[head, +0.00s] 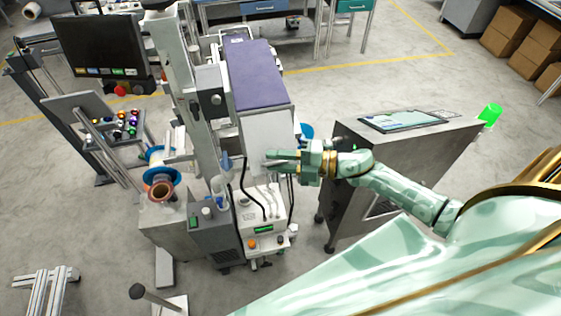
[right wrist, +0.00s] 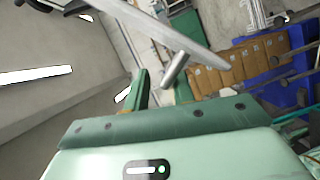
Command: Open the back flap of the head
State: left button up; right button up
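The head is the upper part of the machine in the middle of the head view, with a purple top (head: 256,75). A light grey panel (head: 266,130), which looks like the back flap, hangs at its near end. My right gripper (head: 270,159) is in front of this panel's lower part. In the right wrist view its two green fingers (right wrist: 161,89) stand apart. A short metal peg (right wrist: 174,71) on a pale plate edge (right wrist: 165,30) reaches between the fingertips, nearer the right finger. Whether it touches is unclear. My left gripper is not in view.
A control box (head: 260,215) with cables is below the panel. A monitor (head: 110,45) and film reels (head: 160,175) are on the left.

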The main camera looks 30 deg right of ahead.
jog(key=shift+w+a, duration=0.1)
jog(key=shift+a, duration=0.05)
jog(key=shift+f, duration=0.1)
jog(key=shift+s, duration=0.2)
jog(key=b+v, duration=0.4)
jog(key=v, duration=1.2)
jog(key=shift+d, duration=0.2)
jog(key=shift+w, duration=0.1)
